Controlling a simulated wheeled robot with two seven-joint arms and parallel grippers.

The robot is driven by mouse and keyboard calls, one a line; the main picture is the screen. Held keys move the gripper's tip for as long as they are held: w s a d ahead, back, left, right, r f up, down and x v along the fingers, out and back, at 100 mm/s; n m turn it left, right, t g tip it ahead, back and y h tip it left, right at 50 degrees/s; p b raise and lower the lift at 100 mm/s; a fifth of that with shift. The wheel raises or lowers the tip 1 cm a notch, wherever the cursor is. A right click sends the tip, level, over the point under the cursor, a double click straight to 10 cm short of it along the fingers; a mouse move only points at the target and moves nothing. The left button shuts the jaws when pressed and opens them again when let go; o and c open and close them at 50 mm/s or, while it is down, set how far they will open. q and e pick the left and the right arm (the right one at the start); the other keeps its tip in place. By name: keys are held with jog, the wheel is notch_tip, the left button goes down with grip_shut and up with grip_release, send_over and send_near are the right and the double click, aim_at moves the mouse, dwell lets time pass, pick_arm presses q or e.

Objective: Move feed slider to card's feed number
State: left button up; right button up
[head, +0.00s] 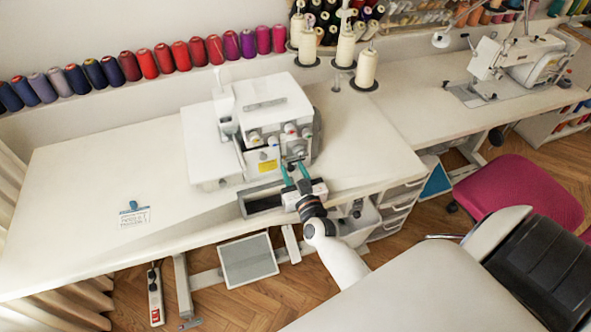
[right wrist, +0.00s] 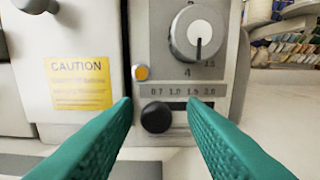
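The serger (head: 262,110) stands on the white table. In the right wrist view its front panel shows a round black slider knob (right wrist: 157,118) at the left end of a dark slot, under the leftmost mark of a scale (right wrist: 182,91) that seems to read 0.7, 1.0, 1.5, 2.0. The card (head: 135,218), with a blue clip, lies on the table at the left; its print is too small to read. My right gripper (head: 294,171) is at the machine's front. Its teal fingers (right wrist: 160,104) are apart, with the knob between them in the picture; contact is not visible. My left gripper is out of view.
A grey dial (right wrist: 198,34) and an orange button (right wrist: 141,72) sit above the slider. A yellow caution label (right wrist: 77,83) is at the left. Thread cones (head: 365,68) stand behind the machine. The table's left part is mostly clear. A pink chair (head: 522,190) is at the right.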

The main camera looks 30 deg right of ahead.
jog(key=shift+s+d+f+b, duration=0.1)
jog(key=shift+d+f+b, duration=0.05)
jog(key=shift+d+b, duration=0.2)
jog(key=d+b+v, duration=0.1)
jog(key=v, duration=1.1)
jog(key=s+a+f+n+g+y, duration=0.25)
jog(key=a+n+g+y, duration=0.35)
jog(key=a, duration=0.4)
jog(key=s+f+m+g+h+b, duration=0.1)
jog(key=s+f+g, duration=0.6)
jog(key=s+f, duration=0.3)
jog(key=shift+s+f+g, duration=0.2)
jog(key=shift+f+g, duration=0.2)
jog(key=shift+f, duration=1.15)
